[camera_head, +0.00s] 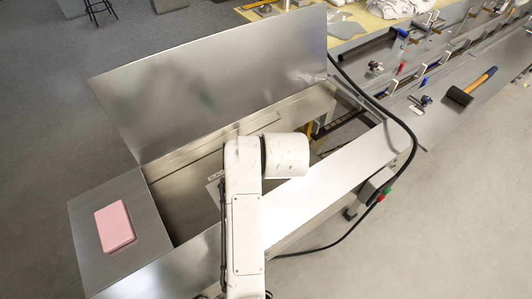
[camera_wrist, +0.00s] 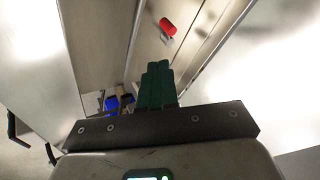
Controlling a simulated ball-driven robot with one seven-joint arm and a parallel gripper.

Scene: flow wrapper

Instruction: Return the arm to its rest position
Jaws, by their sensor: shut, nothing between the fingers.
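My arm (camera_head: 243,200) shows in the head view as white links rising from the bottom edge and reaching over the open metal machine (camera_head: 345,165). Its outer end bends to the right over the opening. My gripper is hidden in the head view. In the wrist view, my gripper (camera_wrist: 154,70) has its dark green fingers together, with nothing between them. The fingers point toward the machine's metal walls. A red knob-like part (camera_wrist: 168,27) is on the metal beyond the fingertips, apart from them.
A raised metal lid (camera_head: 210,80) stands behind the opening. A pink block (camera_head: 115,226) lies on the left metal surface. A black cable (camera_head: 375,100) loops around the right end. Grey floor is clear at lower right.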

